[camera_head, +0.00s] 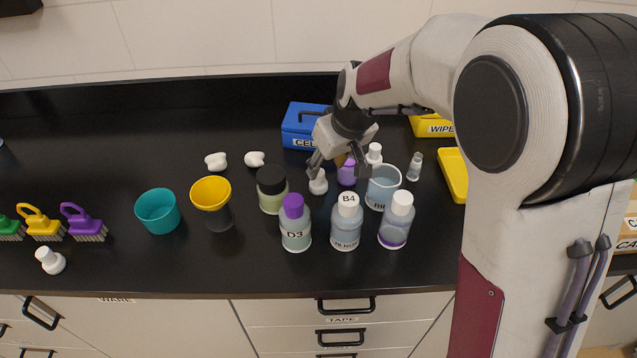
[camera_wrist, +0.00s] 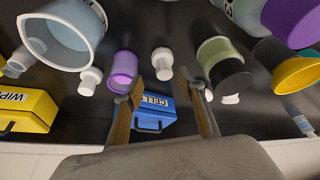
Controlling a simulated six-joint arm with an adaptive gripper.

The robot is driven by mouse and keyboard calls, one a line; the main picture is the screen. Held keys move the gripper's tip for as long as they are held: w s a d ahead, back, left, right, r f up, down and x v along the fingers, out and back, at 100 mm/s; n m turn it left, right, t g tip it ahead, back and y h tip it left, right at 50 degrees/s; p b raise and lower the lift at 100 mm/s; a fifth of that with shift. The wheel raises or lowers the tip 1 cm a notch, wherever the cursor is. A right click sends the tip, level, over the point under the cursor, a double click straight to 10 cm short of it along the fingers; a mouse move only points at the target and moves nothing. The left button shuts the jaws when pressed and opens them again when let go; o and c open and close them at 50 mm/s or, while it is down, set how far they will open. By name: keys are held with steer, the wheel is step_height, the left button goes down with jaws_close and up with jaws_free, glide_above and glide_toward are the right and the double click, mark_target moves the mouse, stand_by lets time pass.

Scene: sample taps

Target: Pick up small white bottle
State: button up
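Several small white bottles are on the black counter. One small white bottle (camera_head: 318,184) stands between a green jar with a black lid and a small purple container; in the wrist view this bottle (camera_wrist: 162,66) lies between and just beyond the fingertips. My gripper (camera_head: 338,170) is open and empty above the counter; its two spread fingers also show in the wrist view (camera_wrist: 166,90). In the head view its left finger is close to this bottle's top; whether they touch cannot be told. Another white bottle (camera_head: 374,153) stands right of the gripper, and one (camera_head: 51,262) is tilted or lying at far left.
The green jar (camera_head: 272,195) and purple container (camera_head: 347,174) flank the bottle. Larger bottles D3 (camera_head: 295,232) and B4 (camera_head: 346,228) stand in front. A clear beaker (camera_head: 383,190) is to the right. A blue box (camera_head: 300,130) sits behind. Counter between the brushes and teal cup is clear.

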mark_target(318, 181)
steer(key=shift+f, duration=0.1)
steer(key=shift+w+a+f, duration=0.2)
steer(key=shift+a+f, duration=0.05)
steer(key=shift+f, duration=0.15)
steer(key=shift+w+a+f, duration=0.15)
steer(key=shift+a+f, duration=0.05)
steer(key=shift+f, duration=0.2)
steer(key=shift+x, duration=1.55)
steer(key=shift+a, duration=0.15)
jaws_close()
